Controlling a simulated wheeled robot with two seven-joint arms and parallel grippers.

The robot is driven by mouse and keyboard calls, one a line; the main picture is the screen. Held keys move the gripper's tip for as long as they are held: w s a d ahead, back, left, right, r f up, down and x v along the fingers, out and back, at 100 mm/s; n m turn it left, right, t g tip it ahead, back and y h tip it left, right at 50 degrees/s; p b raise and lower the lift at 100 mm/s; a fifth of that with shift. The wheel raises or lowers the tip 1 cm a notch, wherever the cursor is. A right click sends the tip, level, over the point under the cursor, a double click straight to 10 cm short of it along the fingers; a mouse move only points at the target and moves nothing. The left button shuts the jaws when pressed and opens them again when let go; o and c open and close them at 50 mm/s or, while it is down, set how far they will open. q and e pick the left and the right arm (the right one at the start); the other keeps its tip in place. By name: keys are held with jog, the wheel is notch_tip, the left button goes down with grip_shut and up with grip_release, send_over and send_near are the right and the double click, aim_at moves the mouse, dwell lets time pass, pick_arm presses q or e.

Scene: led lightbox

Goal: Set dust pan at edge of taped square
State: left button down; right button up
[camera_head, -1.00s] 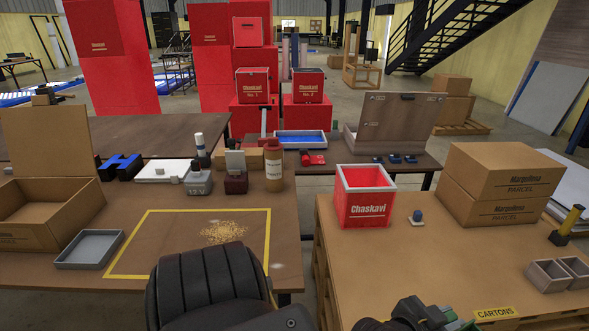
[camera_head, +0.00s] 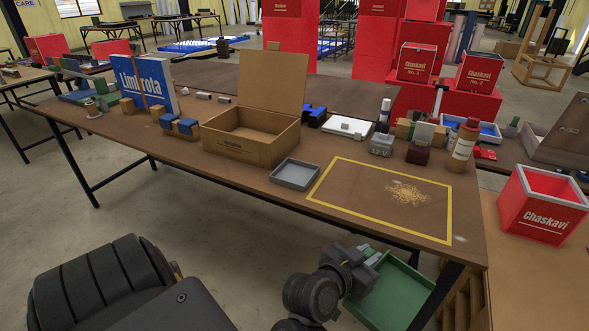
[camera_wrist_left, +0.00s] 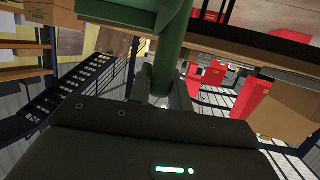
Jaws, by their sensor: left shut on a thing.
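The green dust pan (camera_head: 400,300) hangs low in front of the table in the head view, below the table's front edge and apart from the tabletop. My left gripper (camera_head: 358,262) is shut on its handle, and the fingers hide part of it. In the left wrist view the green handle (camera_wrist_left: 174,35) runs up from between the fingertips (camera_wrist_left: 163,92). The yellow taped square (camera_head: 322,185) lies on the brown tabletop near its right end, with a pile of tan crumbs (camera_head: 407,193) inside it. My right gripper is out of view.
A grey tray (camera_head: 296,174) sits just left of the square, and an open cardboard box (camera_head: 250,148) stands behind it. Bottles and blocks, including a tall bottle (camera_head: 463,147), line the square's far side. A red Chaskavi bin (camera_head: 543,208) stands to the right.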

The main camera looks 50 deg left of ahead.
pick_arm(q)
jog(key=shift+a+r, duration=0.1)
jog(key=shift+a, duration=0.05)
jog(key=w+a+r+n+y+p, duration=0.1)
jog(key=w+a+r+p, duration=0.3)
jog(key=r, duration=0.3)
jog(key=w+a+r+n+y+p, duration=0.1)
jog(key=w+a+r+y+p, duration=0.1)
jog(key=w+a+r+p, duration=0.4)
jog(key=w+a+r+n+y, duration=0.2)
jog(key=w+a, duration=0.3)
jog(key=a, duration=0.3)
jog(key=shift+a+r+g+p, duration=0.4)
jog(key=shift+r, duration=0.25)
